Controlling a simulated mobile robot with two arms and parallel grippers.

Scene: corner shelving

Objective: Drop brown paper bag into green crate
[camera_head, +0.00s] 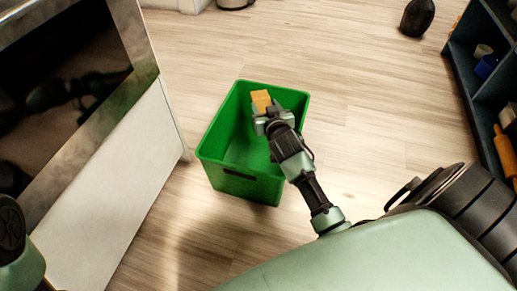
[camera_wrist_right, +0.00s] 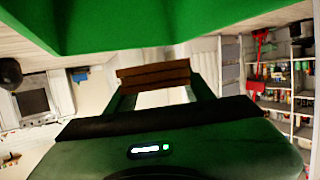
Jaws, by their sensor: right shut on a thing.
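The brown paper bag (camera_head: 261,98) shows as a small tan-orange block at the tip of my right gripper (camera_head: 265,111). My right gripper is shut on it and holds it over the open green crate (camera_head: 222,171), toward the crate's far side. In the right wrist view the bag (camera_wrist_right: 153,76) sits between the two fingers, and part of the green crate (camera_wrist_right: 150,22) fills the top. The crate stands on the floor, and the part I see inside is empty. My left gripper is not in view.
A cabinet with a dark glass front (camera_head: 70,85) stands close to the left of the crate. Dark blue shelving (camera_head: 470,90) is at the right edge. A dark rounded object (camera_head: 417,17) is on the floor at the upper right. The floor behind the crate is clear.

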